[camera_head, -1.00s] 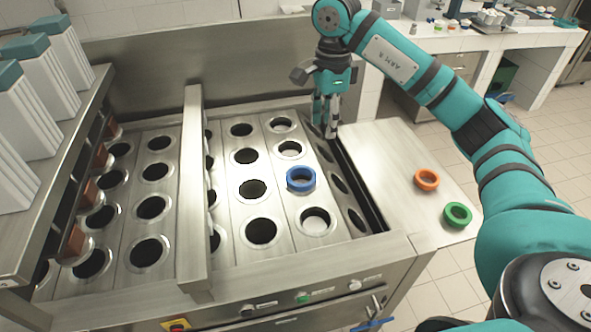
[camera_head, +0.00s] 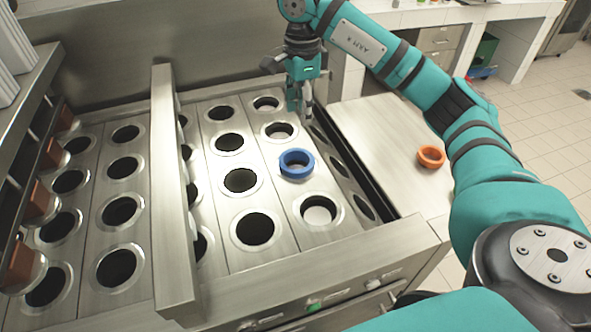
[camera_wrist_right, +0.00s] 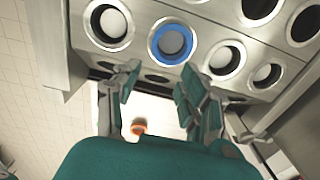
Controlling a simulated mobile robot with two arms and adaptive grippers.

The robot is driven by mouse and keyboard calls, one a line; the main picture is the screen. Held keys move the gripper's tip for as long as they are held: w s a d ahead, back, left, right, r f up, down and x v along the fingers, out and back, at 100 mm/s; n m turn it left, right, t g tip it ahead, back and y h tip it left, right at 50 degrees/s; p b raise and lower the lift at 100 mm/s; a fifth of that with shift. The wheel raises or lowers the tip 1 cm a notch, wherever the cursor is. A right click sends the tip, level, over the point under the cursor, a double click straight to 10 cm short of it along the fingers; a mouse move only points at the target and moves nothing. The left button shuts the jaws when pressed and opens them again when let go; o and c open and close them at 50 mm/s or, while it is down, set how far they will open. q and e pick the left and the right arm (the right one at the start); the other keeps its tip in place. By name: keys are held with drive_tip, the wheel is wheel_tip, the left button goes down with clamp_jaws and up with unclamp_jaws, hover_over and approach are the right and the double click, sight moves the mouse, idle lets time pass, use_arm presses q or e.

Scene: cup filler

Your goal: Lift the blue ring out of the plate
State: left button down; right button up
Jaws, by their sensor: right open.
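The blue ring (camera_head: 296,163) sits in a hole of the steel plate (camera_head: 272,207), in the column of holes nearest the right side. It also shows in the right wrist view (camera_wrist_right: 172,44), around a pale round bottom, beyond my fingertips. My right gripper (camera_head: 306,108) is above the plate, behind the blue ring and slightly to its right, pointing down. In the right wrist view its two fingers (camera_wrist_right: 152,82) are spread apart with nothing between them. The gripper does not touch the ring. My left gripper is in neither view.
An orange ring (camera_head: 431,157) lies on the steel side shelf (camera_head: 385,150) to the right. A raised metal divider (camera_head: 172,190) runs along the left of the plate. Several open holes surround the blue ring. A dark slot separates the plate from the shelf.

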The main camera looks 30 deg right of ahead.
drive_tip(key=f, duration=0.1)
drive_tip(key=p, duration=0.3)
hover_over(301, 170)
wheel_tip(301, 170, down, 11)
wheel_tip(301, 170, down, 5)
drive_tip(key=shift+r+p, duration=0.15)
drive_tip(key=shift+p, duration=1)
drive_tip(key=shift+f, duration=0.35)
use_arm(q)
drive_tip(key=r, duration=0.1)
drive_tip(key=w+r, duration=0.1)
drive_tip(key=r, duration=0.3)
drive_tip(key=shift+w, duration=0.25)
use_arm(e)
clamp_jaws()
